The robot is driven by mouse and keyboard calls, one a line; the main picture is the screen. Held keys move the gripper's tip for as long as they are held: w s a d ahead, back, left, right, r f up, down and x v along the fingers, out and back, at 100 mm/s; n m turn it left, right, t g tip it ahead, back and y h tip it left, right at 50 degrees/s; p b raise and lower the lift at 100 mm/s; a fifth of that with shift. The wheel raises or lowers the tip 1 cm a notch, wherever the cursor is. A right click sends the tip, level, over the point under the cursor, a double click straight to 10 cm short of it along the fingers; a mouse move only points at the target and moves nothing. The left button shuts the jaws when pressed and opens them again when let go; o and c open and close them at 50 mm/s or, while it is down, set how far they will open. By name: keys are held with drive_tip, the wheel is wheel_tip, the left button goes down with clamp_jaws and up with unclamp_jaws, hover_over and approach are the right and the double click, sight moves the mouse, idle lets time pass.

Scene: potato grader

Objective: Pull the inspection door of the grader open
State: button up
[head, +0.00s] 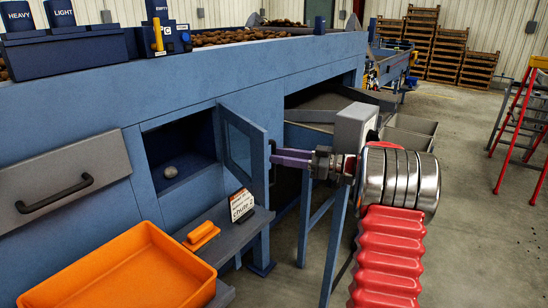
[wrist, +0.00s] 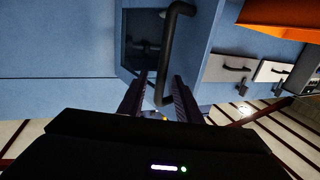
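The inspection door (head: 257,176) is a blue panel with a small window. It stands swung outward from the grader (head: 60,115), and the dark compartment (head: 180,150) beside it is exposed. The black bar handle (wrist: 168,50) of the door shows in the wrist view, with the door's window behind it. My gripper (head: 274,155) is at the handle side of the door. In the wrist view my gripper (wrist: 160,78) has its fingers apart, with the lower part of the handle between them and gaps showing on both sides. Contact with the handle is hard to tell.
A round pale lump (head: 170,172) lies inside the compartment. An orange tray (head: 120,270), an orange-handled tool (head: 201,235) and a small sign (head: 241,205) sit on the ledge below. A red ladder (head: 520,125) stands at right; the floor between is clear.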

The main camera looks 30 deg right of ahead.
drive_tip(key=v, duration=0.5)
drive_tip(key=shift+c, duration=0.7)
